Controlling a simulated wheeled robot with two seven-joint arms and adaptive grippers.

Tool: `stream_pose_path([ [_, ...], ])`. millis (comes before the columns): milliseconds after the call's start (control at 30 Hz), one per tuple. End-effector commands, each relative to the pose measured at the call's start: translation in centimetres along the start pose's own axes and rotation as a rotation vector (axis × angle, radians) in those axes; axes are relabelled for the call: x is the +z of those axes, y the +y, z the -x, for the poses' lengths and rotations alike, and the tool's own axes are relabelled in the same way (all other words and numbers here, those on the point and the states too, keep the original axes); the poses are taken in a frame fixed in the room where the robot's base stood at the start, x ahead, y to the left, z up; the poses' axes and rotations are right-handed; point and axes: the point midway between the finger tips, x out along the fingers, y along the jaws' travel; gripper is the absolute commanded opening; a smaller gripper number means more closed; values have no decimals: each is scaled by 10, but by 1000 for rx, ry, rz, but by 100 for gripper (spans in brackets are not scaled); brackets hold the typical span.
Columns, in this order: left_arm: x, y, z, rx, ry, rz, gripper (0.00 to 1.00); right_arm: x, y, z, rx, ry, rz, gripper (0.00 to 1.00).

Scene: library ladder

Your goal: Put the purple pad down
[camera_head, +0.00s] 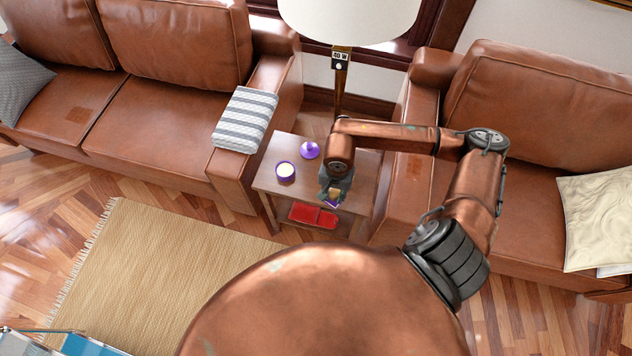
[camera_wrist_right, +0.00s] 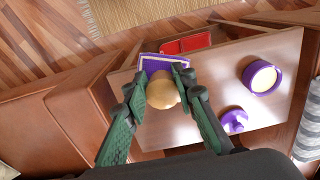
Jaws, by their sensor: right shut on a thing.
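The purple pad (camera_wrist_right: 152,66) is a flat, purple-edged piece with a round beige knob (camera_wrist_right: 162,93). My right gripper (camera_wrist_right: 160,88) is shut on it at the knob, between its two green fingers. In the head view the right gripper (camera_head: 334,192) points down over the front right part of the small wooden side table (camera_head: 262,180). The pad (camera_head: 332,203) shows just below the fingers, near the table's front edge. I cannot tell whether it touches the tabletop. My left gripper is not in view.
On the tabletop stand a purple jar (camera_head: 285,171) with cream filling and a purple lid-like piece (camera_head: 309,150). Red items (camera_head: 313,215) lie on the lower shelf. Leather sofa arms flank the table, one with a striped towel (camera_head: 245,118). A lamp (camera_head: 341,80) stands behind.

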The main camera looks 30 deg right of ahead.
Motion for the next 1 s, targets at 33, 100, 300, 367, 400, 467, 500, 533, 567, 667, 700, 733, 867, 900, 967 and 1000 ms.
stream_pose_path([
  [33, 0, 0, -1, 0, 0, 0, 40, -4, -3, -4, -1, 0, -7, 2],
  [100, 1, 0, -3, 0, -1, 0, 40, -12, -12, -10, -1, -1, -9, 2],
  [300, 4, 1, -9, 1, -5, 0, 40, -45, -45, -32, 0, -3, -9, 2],
  [367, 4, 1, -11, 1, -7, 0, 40, -56, -55, -38, -1, -2, -8, 2],
  [400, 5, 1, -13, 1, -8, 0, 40, -62, -61, -43, -1, -4, -7, 2],
  [467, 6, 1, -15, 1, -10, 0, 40, -68, -67, -56, 1, -6, -6, 2],
  [500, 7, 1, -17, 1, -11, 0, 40, -73, -71, -64, 2, -5, -6, 2],
  [533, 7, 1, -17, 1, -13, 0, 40, -76, -74, -69, 2, -6, -6, 2],
  [567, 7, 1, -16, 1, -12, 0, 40, -79, -77, -74, 1, -5, -7, 2],
  [667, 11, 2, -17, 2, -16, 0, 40, -87, -85, -86, 1, -4, -5, 2],
  [700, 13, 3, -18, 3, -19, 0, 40, -90, -87, -89, 0, -3, -4, 2],
  [733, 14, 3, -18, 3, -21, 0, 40, -91, -89, -91, 0, -2, -3, 2],
  [867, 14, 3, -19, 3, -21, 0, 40, -95, -91, -96, 0, -1, -3, 2],
  [900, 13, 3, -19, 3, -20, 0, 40, -96, -92, -98, 0, -1, -3, 2],
  [967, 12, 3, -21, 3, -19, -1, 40, -98, -95, -103, 0, -3, -4, 2],
  [1000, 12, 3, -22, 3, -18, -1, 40, -97, -94, -109, 1, -4, -4, 2],
])
